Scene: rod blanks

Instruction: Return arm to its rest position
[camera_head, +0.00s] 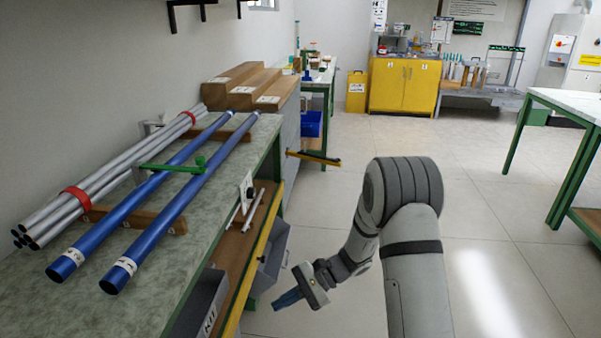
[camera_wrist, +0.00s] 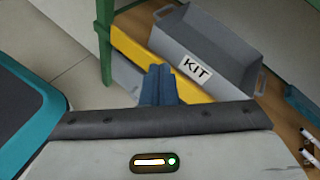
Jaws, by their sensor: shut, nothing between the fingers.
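My gripper (camera_head: 289,298) is shut and empty, with blue fingers pointing left and slightly down in the head view. It hangs in the air over the aisle, to the right of the green-framed workbench (camera_head: 75,290). The arm is bent, with the forearm reaching down from the grey elbow. In the wrist view the closed blue fingers (camera_wrist: 158,84) show in front of a grey bin marked KIT (camera_wrist: 222,52). From this view I cannot tell how far the fingers are from the bin.
Blue rods (camera_head: 160,190) and a strapped bundle of grey rods (camera_head: 110,172) lie on the bench. A yellow-edged lower shelf (camera_head: 262,250) holds bins, and a yellow-and-black bar (camera_head: 314,158) juts out beyond. A second table (camera_head: 570,102) stands right. The floor between is clear.

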